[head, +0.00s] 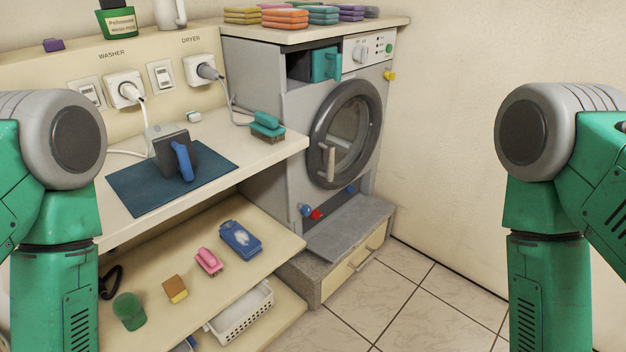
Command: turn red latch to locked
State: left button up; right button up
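A small red latch (316,214) sits low on the front of the grey front-loading machine (293,150), below the round door. Its exact angle is too small to tell. A blue knob (305,210) is just left of it, and another small blue part (350,189) is up to its right. A grey flap (345,228) lies open below them. My green arms show at the left and right edges of the head view. Both grippers are outside the picture, apart from the latch.
The round door (346,134) looks closed. A counter (250,150) with a blue mat (130,190), an iron-like grey item (172,150) and a teal brush (267,126) stands left. Shelves below hold brushes and a white basket (240,312). The tiled floor (400,300) in front is clear.

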aim_at(315, 214)
jog(key=i+l+z, duration=0.1)
jog(key=i+l, duration=0.65)
jog(key=l, duration=0.15)
jog(key=i+l, duration=0.75)
jog(key=l+z, duration=0.05)
jog(key=l, duration=0.05)
